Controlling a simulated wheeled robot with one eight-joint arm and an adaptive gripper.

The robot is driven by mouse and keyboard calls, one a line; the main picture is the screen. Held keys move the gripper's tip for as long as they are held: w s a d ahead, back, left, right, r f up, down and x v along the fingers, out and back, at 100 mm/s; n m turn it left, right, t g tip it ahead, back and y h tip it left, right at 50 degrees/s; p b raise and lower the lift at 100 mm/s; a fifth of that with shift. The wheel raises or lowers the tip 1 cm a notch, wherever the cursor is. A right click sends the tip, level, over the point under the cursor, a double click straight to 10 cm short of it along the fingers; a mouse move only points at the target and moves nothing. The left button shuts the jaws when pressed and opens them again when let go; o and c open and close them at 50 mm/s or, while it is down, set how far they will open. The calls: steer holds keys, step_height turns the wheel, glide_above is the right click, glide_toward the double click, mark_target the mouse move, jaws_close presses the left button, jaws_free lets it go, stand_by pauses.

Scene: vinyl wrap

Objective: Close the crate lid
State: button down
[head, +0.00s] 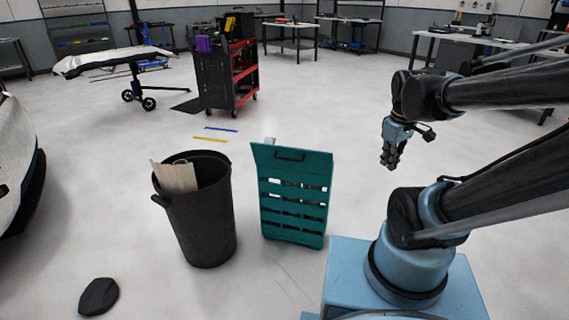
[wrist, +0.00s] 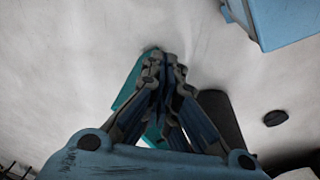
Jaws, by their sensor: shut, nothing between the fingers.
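The teal crate (head: 294,222) stands on the floor in the middle of the head view. A slatted teal panel with a dark handle (head: 290,155) at its top faces me, standing nearly upright. I cannot tell for sure where the lid ends and the crate body begins; the inside is hidden. My gripper (head: 390,160) hangs in the air to the right of the crate, pointing down, apart from it, shut and empty. In the wrist view my shut fingers (wrist: 163,75) cover most of the crate, and a teal edge (wrist: 127,88) shows beside them.
A black bin (head: 205,225) holding a tan board (head: 174,176) stands just left of the crate. A dark flat object (head: 99,297) lies at front left. A red and black tool cart (head: 225,75) stands behind. Floor between crate and cart is mostly clear.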

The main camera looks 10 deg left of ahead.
mark_target(291, 160)
steer(key=w+a+n, duration=0.5)
steer(key=a+n, duration=0.2)
steer(key=a, duration=0.2)
steer(key=w+a+n, duration=0.6)
steer(key=a+n, duration=0.1)
steer(key=a, duration=0.2)
steer(key=a+f+n, duration=0.4)
steer(key=a+n, duration=0.2)
steer(key=a, duration=0.3)
steer(key=a+f+n, duration=0.4)
steer(key=a+n, duration=0.2)
steer(key=a, duration=0.4)
steer(key=w+f, duration=0.5)
steer(key=f, duration=0.2)
steer(key=shift+f, duration=0.3)
steer(key=shift+d, duration=0.1)
steer(key=shift+d, duration=0.1)
